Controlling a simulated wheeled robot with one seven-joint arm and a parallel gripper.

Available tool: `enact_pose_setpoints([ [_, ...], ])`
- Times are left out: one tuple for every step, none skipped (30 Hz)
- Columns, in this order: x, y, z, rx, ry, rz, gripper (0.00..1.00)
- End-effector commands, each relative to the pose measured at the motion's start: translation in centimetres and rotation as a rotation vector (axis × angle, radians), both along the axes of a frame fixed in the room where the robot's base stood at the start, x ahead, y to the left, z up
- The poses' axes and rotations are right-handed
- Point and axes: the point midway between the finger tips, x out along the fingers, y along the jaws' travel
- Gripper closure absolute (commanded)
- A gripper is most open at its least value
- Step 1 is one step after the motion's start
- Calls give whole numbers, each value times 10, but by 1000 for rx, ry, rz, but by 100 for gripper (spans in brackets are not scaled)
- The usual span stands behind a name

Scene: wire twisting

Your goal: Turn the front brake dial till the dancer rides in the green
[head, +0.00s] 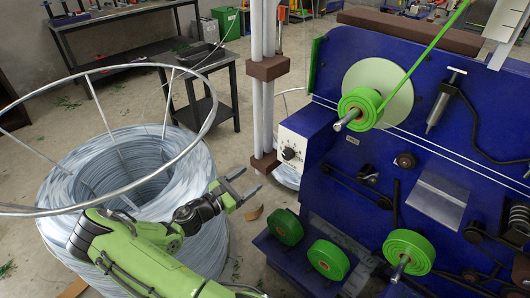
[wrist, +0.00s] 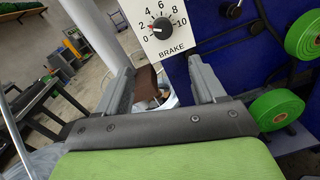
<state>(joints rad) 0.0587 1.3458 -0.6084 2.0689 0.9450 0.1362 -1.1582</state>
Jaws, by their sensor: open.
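The brake dial (head: 289,153) is a black knob on a white plate at the left end of the blue machine. In the wrist view the dial (wrist: 162,27) shows close up, on a plate marked BRAKE with numbers 0 to 10. Its pointer is toward the low left side, near 2. My gripper (head: 248,182) is open and empty, left of and below the dial, apart from it. In the wrist view the dial is beyond and above the two fingers of my gripper (wrist: 161,68). I cannot make out the dancer or a green band.
A large wire coil (head: 130,165) with a metal ring above it stands left, beside my arm. Grey posts with brown blocks (head: 268,68) rise behind my gripper. Green spools (head: 327,259) sit low on the machine. A dark table (head: 208,75) stands behind.

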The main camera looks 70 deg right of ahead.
Motion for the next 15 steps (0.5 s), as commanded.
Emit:
enact_pose_setpoints([
  [-4,-5,0,-1,0,-4,31],
  [-6,-10,0,-2,-1,-5,31],
  [-11,-17,0,-1,-2,-7,31],
  [-14,-23,0,-2,-2,-6,31],
  [-17,-30,-1,-1,-4,-8,31],
  [-22,-39,0,-2,-3,-8,31],
  [-26,-45,0,-2,-3,-7,31],
  [-29,-52,-1,-2,-5,-8,31],
  [-34,-61,-1,-1,-5,-8,31],
  [-38,-68,-1,-2,-5,-7,31],
  [-41,-75,-1,-1,-6,-7,31],
  [-46,-84,-1,-1,-6,-7,31],
  [-49,-91,-1,-3,-6,-6,31],
  [-53,-97,-1,-2,-6,-7,31],
  [-57,-105,-1,-1,-7,-6,31],
])
